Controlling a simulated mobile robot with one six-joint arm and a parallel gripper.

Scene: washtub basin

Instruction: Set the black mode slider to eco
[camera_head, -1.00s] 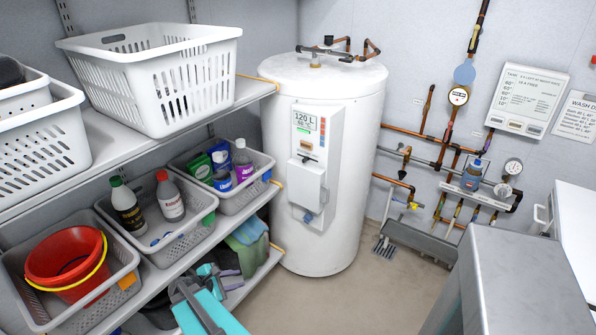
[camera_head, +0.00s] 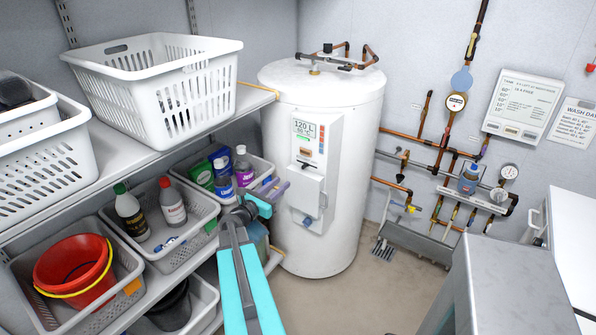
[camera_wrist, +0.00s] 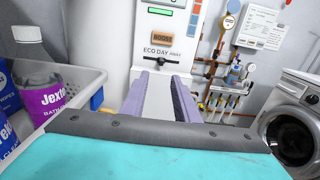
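The white control panel (camera_head: 330,150) is on the front of the tall white water tank (camera_head: 350,200). In the wrist view the panel (camera_wrist: 183,45) shows a brown button (camera_wrist: 163,39) above the printed words ECO DAY AWAY.
A shelf basket (camera_head: 258,160) with bottles is close to my gripper on the left; its wall (camera_wrist: 90,90) shows in the wrist view. Pipes and a gauge (camera_head: 456,102) are on the wall at right. A grey cabinet (camera_head: 505,280) stands front right.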

